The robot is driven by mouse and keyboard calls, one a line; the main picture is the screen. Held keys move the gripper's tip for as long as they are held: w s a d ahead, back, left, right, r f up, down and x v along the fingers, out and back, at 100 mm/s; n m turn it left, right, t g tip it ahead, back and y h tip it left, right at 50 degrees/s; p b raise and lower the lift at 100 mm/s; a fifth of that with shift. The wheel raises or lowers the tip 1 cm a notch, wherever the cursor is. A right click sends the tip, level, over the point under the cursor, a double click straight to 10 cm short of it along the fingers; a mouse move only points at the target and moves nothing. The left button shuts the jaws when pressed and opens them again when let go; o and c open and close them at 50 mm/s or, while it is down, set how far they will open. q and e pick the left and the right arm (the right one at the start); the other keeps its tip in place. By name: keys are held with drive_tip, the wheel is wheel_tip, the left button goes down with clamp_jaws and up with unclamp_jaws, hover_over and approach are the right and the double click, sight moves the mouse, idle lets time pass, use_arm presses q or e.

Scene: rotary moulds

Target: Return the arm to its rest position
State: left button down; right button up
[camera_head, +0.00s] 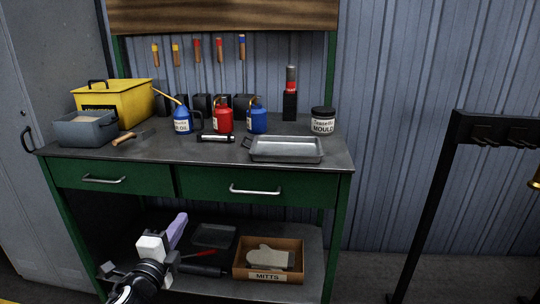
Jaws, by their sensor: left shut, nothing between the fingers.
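My left arm comes in at the lower left, in front of the workbench's lower shelf. My left gripper (176,229) shows pale lavender fingers beyond a white block, pointing up and away. It is shut and empty, and it appears apart from the bench. The exact gap to the shelf is hard to judge. My right gripper is not in view.
The green workbench (290,185) carries a yellow box (115,103), a grey bin (88,130), oil cans, a metal tray (285,149) and a mould jar (323,121). A mitts box (268,275) sits on the lower shelf. A black stand (430,200) is at right.

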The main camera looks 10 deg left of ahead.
use_arm(q)
drive_tip(key=s+d+f+n+g+h+p, duration=0.1)
drive_tip(key=s+d+f+n+g, duration=0.2)
drive_tip(key=s+f, duration=0.35)
drive_tip(key=s+d+f+n+g+p, duration=0.1)
drive_tip(key=s+d+f+n+p, duration=0.1)
drive_tip(key=s+d+f+n, duration=0.35)
drive_tip(key=s+d+f+n+g+h+p, duration=0.1)
drive_tip(key=s+d+f+n+g, duration=0.1)
drive_tip(key=s, duration=0.8)
drive_tip(key=s+d+f+n+g+h+p, duration=0.1)
drive_tip(key=s+d+f+n+g, duration=0.2)
drive_tip(key=s+d+f, duration=0.3)
drive_tip(key=s+n, duration=0.1)
drive_tip(key=s, duration=0.3)
drive_tip(key=shift+s+d+f+h, duration=0.3)
drive_tip(key=shift+s+h, duration=0.05)
drive_tip(key=shift+h, duration=0.05)
drive_tip(key=shift+n, duration=0.25)
